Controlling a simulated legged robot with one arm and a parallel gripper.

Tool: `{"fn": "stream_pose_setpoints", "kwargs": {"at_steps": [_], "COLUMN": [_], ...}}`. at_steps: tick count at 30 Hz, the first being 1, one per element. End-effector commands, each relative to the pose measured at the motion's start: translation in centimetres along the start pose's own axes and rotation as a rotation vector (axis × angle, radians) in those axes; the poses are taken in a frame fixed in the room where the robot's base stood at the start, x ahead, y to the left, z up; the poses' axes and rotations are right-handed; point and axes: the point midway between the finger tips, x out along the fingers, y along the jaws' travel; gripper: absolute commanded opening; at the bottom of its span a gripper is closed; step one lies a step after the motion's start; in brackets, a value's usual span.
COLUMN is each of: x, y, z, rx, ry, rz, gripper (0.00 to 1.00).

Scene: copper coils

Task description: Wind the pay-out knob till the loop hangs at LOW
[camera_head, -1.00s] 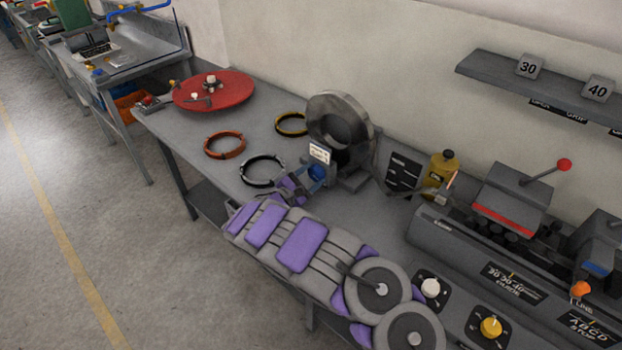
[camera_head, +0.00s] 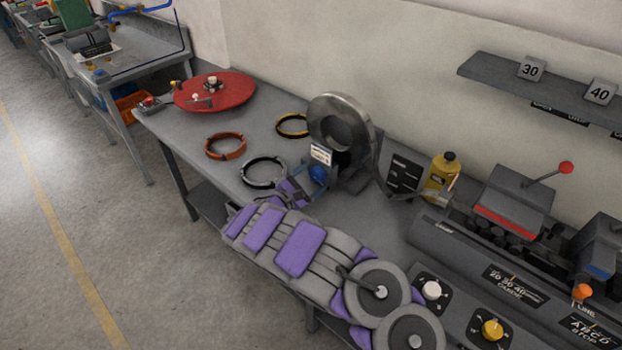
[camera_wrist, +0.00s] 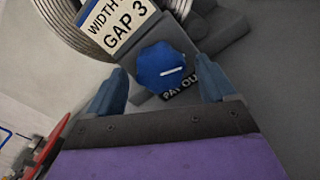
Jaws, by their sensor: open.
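The blue pay-out knob (camera_wrist: 160,68) has a white pointer line and sits on a dark block below a coil. It also shows in the head view (camera_head: 318,173), partly covered by my gripper. My gripper (camera_wrist: 163,76) is open, with one blue finger on each side of the knob. I cannot tell whether the fingers touch it. The metal coil (camera_head: 342,128) stands upright on its stand. A strip forming the loop (camera_head: 381,187) dips between coil and machine, beside a dark marked board (camera_head: 403,174). The board's lettering is too small to read.
A yellow bottle (camera_head: 441,178) stands right of the board. The roller machine (camera_head: 512,195) fills the bench's right side. Black (camera_head: 263,172) and orange (camera_head: 226,146) rings and a red disc (camera_head: 215,91) lie left. A shelf (camera_head: 500,75) juts from the wall.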

Motion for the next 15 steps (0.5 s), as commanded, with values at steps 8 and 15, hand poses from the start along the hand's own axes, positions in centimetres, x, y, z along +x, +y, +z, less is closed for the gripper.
{"fn": "stream_pose_setpoints", "kwargs": {"at_steps": [8, 15], "x": [-5.3, -10.7], "y": [0.3, 0.3], "z": [0.1, 0.0], "rx": [-0.002, 0.000], "ry": [0.003, 0.003], "rz": [0.005, 0.005], "gripper": [0.84, 0.84]}}
